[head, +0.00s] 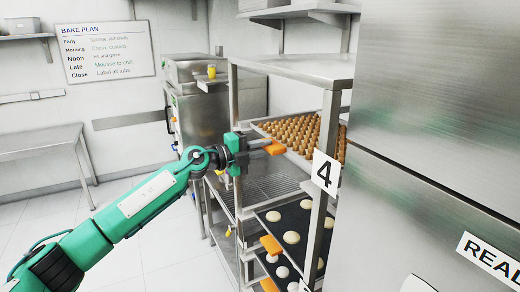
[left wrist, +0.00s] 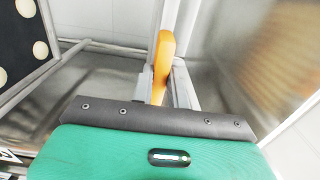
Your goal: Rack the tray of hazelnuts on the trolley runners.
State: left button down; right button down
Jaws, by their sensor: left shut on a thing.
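The tray of hazelnuts (head: 300,132), full of round brown nuts in rows, is inside the upper part of the steel trolley (head: 238,110). Its orange front handle (head: 276,148) is between the fingers of my left gripper (head: 262,143), which is shut on it. The handle also shows upright between the fingers in the left wrist view (left wrist: 164,60). I cannot tell whether the tray's edges rest on the runners, as the trolley post and the number 4 card hide its right side. My right gripper is not in view.
Below are an empty wire shelf (head: 262,190) and dark trays with pale rounds (head: 291,237) and orange handles. A steel cabinet (head: 430,120) stands close on the right. A steel table (head: 40,150) is at the left, with open floor between.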

pick_arm(q)
jog(key=shift+w+d, duration=0.25)
jog(key=shift+d, duration=0.15)
jog(key=c, duration=1.3)
grip_release()
jog(key=shift+s, duration=0.1)
jog(key=shift+a, duration=0.1)
jog(key=v, duration=1)
dwell(0.4)
